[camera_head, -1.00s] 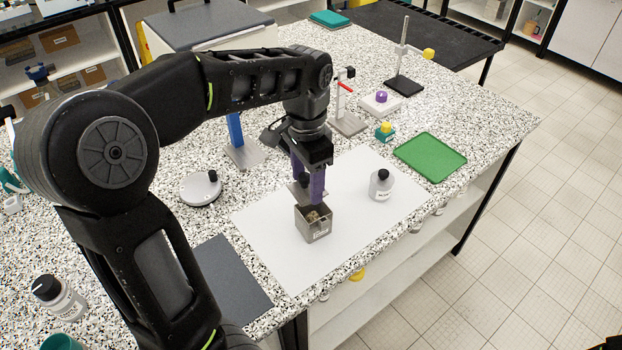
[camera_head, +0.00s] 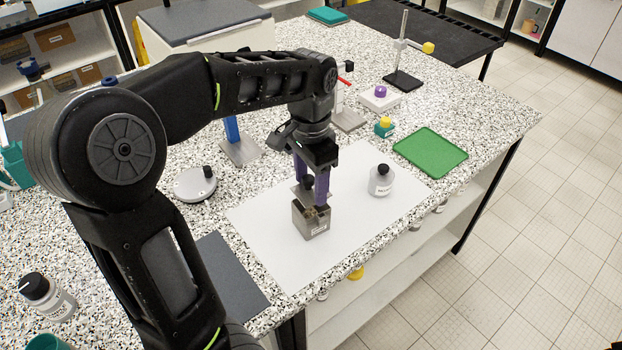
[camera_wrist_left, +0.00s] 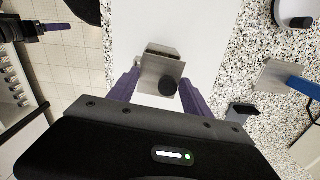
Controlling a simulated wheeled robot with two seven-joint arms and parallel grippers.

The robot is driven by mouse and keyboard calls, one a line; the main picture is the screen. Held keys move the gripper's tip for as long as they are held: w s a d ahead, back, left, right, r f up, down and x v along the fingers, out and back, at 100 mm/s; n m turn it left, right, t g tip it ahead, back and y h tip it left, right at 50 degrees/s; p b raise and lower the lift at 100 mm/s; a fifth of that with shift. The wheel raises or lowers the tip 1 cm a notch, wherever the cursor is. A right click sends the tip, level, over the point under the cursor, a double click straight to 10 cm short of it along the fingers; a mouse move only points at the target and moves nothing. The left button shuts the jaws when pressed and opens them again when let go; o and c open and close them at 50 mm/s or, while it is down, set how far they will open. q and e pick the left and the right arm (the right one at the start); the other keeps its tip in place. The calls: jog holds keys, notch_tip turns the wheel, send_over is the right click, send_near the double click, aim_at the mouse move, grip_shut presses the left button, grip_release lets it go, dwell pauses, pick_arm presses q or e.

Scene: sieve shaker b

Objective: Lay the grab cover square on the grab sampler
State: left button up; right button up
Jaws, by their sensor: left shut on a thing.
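The grab sampler (camera_head: 312,224) is a small grey open-topped box with a label, standing on the white sheet. The grab cover (camera_wrist_left: 153,77) is a grey square plate with a black knob. My left gripper (camera_head: 311,188) points down with its purple fingers shut on the cover, just above the sampler. In the left wrist view the cover overlaps most of the sampler (camera_wrist_left: 163,48), whose far edge shows past it. Whether they touch is unclear. My right gripper (camera_wrist_left: 52,27) shows at the top left of the wrist view, over the floor; its jaw state is unclear.
A green tray (camera_head: 430,153) lies farther right. A round silver device (camera_head: 195,184) and a dark mat (camera_head: 228,275) are to the left.

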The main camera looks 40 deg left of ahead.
aim_at(311, 187)
pick_arm(q)
jog(key=shift+f+b, duration=0.55)
jog(key=shift+f, duration=0.65)
jog(key=shift+s+f+b, duration=0.1)
jog(key=shift+f+b, duration=0.2)
jog(key=shift+f, duration=0.35)
dwell(0.9)
jog(key=o, duration=1.4)
jog(key=shift+o, duration=0.2)
jog(key=shift+r+p, duration=0.55)
jog(key=shift+r, duration=0.05)
notch_tip(311, 187, up, 6)
jog(key=p, duration=0.4)
jog(key=shift+p, duration=0.4)
